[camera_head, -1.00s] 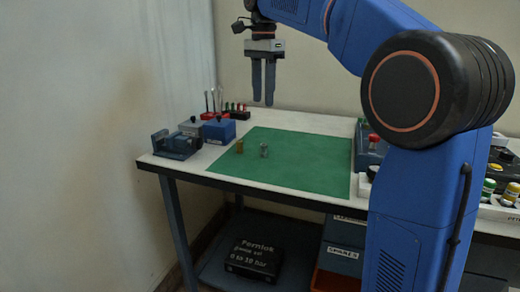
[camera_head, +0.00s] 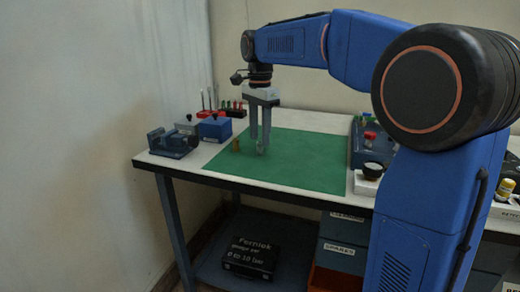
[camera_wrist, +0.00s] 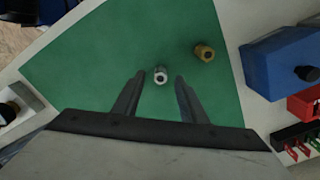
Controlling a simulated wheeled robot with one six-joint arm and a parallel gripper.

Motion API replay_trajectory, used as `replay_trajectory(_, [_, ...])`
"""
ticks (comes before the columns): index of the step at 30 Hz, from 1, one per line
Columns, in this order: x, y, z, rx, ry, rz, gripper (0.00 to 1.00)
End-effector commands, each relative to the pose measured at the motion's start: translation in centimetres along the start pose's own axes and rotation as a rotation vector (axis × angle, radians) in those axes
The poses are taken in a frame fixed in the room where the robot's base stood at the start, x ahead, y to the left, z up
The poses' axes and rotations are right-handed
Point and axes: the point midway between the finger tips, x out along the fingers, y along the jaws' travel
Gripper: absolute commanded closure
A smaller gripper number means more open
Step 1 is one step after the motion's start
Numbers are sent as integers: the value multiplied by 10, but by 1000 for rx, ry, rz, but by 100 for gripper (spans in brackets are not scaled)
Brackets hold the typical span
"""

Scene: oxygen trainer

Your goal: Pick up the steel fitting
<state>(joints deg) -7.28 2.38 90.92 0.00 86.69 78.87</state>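The steel fitting (camera_wrist: 160,75) is a small silvery cylinder on the green mat (camera_head: 310,165). In the wrist view it lies between the lines of my two fingers, just past their tips. My gripper (camera_head: 260,150) is open and points down over the mat; its fingers (camera_wrist: 156,82) are apart with nothing held. In the head view the fingertips hide most of the steel fitting (camera_head: 262,150), and I cannot tell whether they touch it. A brass fitting (camera_wrist: 204,52) stands on the mat to the right in the wrist view; it also shows left of my gripper in the head view (camera_head: 236,145).
A blue vise (camera_head: 173,143) stands at the table's left corner. A blue box (camera_head: 215,128) and red tool racks (camera_head: 232,110) stand behind it. A blue unit with a red knob (camera_head: 370,140) stands right of the mat. The mat's right part is clear.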

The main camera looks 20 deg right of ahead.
Motion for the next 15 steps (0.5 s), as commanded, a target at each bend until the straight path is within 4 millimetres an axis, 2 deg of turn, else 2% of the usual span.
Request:
replay_trajectory(3, [18, 0, -2, 0, -1, 2, 61])
replay_trajectory(7, [31, -1, -2, 0, 0, 2, 61])
replay_trajectory(15, [36, -1, -2, 0, 0, 0, 61])
